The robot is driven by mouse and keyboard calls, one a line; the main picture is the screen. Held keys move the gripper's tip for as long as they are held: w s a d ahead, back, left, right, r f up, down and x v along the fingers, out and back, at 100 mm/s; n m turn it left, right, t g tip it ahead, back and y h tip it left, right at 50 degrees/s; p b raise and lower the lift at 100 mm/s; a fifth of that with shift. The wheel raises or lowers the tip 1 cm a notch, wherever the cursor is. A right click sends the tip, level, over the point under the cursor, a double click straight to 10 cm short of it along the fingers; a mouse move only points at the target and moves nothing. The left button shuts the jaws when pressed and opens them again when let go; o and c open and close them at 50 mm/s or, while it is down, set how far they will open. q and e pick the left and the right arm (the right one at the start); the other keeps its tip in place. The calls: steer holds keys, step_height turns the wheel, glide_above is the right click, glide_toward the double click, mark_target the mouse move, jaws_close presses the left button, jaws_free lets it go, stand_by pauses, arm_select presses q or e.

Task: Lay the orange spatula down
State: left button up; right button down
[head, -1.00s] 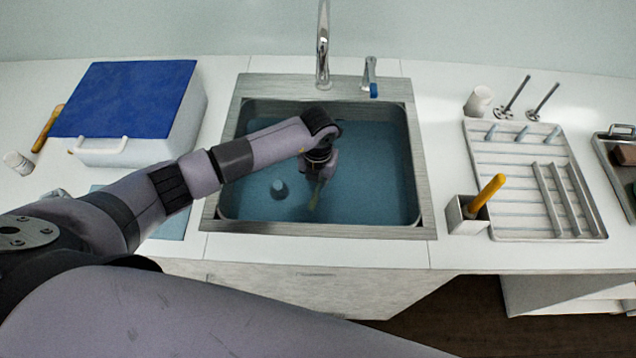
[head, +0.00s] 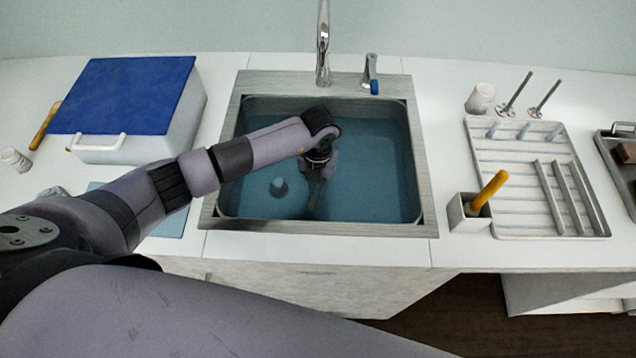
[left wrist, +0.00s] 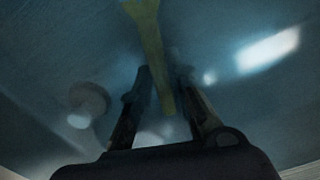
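A long yellowish utensil (head: 314,200) is in the blue water of the sink (head: 228,190); its tint is changed by the water, and I take it for the orange spatula. My left gripper (head: 318,180) reaches down into the sink over it. In the left wrist view, the spatula (left wrist: 151,45) runs from the top edge down between the two fingers of the left gripper (left wrist: 164,75). The fingers stand apart, with a gap visible at the right of the spatula, so they look open around it. The view is dim and blurred. My right gripper is not in view.
A blue-lidded white box (head: 130,95) stands left of the sink. The faucet (head: 323,45) is behind it. On the right are a small holder with an orange handle (head: 488,190) and a drying rack (head: 520,175). Another orange-brown handle (head: 45,125) lies far left.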

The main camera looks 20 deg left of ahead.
arm_select(q)
steer(key=o, duration=0.5)
steer(key=shift+o, duration=0.2)
steer(key=shift+r, duration=0.1)
step_height(320, 180, up, 12)
